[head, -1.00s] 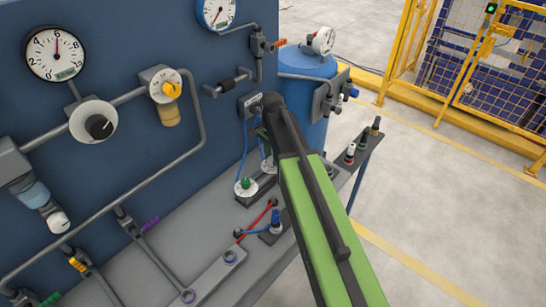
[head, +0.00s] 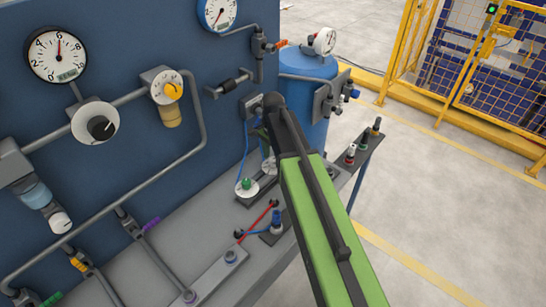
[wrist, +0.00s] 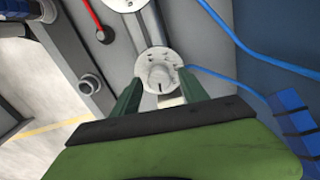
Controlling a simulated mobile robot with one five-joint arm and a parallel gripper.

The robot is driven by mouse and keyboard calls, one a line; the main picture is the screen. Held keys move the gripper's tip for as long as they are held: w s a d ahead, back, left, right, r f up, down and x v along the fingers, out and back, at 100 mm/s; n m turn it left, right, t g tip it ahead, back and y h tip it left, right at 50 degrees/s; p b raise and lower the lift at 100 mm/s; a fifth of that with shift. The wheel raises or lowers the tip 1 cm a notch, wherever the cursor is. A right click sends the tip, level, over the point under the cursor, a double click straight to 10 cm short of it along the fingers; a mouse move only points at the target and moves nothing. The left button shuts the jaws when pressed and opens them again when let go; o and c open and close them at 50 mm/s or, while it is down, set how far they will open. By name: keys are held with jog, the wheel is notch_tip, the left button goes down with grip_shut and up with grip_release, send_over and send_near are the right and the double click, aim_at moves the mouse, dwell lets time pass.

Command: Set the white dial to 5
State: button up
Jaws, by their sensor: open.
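The white dial (wrist: 160,77) is a pale round knob on a white disc with marks around it. It lies near the middle of the wrist view; the number it points to is too small to read. My gripper (wrist: 158,84) is open, with one green finger on each side of the dial's lower part. I cannot tell whether the fingers touch it.
A dial with a green knob (head: 247,185) sits beside the white dial on the grey bench. Red and blue cables run to sockets nearby. The blue panel (head: 130,60) with gauges, pipes and valves stands to the left. A blue tank (head: 308,65) stands behind my arm.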

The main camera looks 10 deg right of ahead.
aim_at(273, 161)
notch_tip(273, 161, up, 17)
jog(key=p, duration=1.6)
jog(key=shift+f, duration=0.15)
jog(key=s+f+n+b, duration=1)
jog(key=s+n, duration=0.2)
jog(key=s, duration=0.2)
jog(key=shift+s+a+f, duration=0.15)
jog(key=shift+s+f, duration=0.05)
dwell(0.5)
